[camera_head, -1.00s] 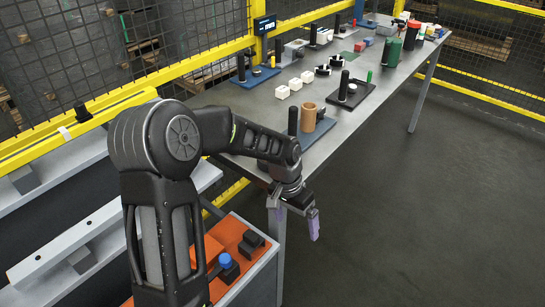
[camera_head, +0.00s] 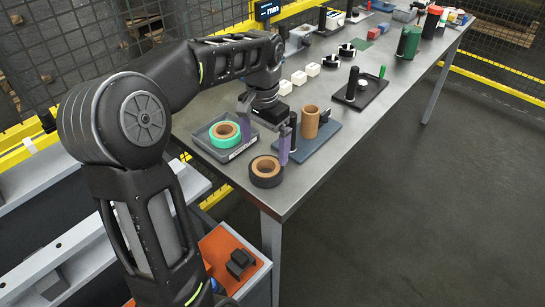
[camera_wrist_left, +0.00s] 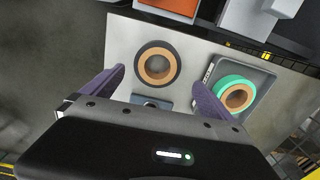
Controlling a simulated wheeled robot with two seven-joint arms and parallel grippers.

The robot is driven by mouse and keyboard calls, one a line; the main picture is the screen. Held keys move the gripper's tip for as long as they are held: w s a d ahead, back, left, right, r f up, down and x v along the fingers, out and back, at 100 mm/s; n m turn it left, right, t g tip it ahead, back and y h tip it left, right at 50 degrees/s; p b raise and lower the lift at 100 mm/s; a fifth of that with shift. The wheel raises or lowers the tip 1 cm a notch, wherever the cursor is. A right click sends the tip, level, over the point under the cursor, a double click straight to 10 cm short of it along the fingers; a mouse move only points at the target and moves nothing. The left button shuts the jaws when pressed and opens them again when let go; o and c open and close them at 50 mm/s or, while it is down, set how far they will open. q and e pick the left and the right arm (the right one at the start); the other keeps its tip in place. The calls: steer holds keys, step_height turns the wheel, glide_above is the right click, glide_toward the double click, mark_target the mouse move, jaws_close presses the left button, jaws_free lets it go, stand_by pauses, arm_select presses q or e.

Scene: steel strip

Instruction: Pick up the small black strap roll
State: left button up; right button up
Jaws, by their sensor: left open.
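The small black strap roll (camera_head: 266,181) lies flat near the front corner of the steel table, with a tan core showing. My left gripper (camera_head: 265,150) is open and empty above and just behind it, fingers pointing down. In the left wrist view the black roll (camera_wrist_left: 158,46) lies ahead of the two purple fingers (camera_wrist_left: 158,94), between their lines and apart from both. A green strap roll (camera_head: 224,141) lies in a grey tray to the left; it also shows in the wrist view (camera_wrist_left: 217,88). My right gripper is out of view.
The grey tray (camera_head: 234,154) stands close to the left of the black roll. A blue-grey board (camera_head: 326,132) with a brown cylinder (camera_head: 310,122) and a black post stands to the right. White blocks (camera_head: 299,78) sit behind. The table's front edge is near the roll.

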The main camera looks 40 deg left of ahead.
mark_target(266, 166)
arm_select(q)
steer(key=shift+f, duration=1.25)
steer(key=shift+d+f+p, duration=0.2)
steer(key=shift+f+p, duration=0.3)
steer(key=shift+f, duration=2.1)
steer(key=shift+c, duration=0.2)
steer(key=c, duration=1.5)
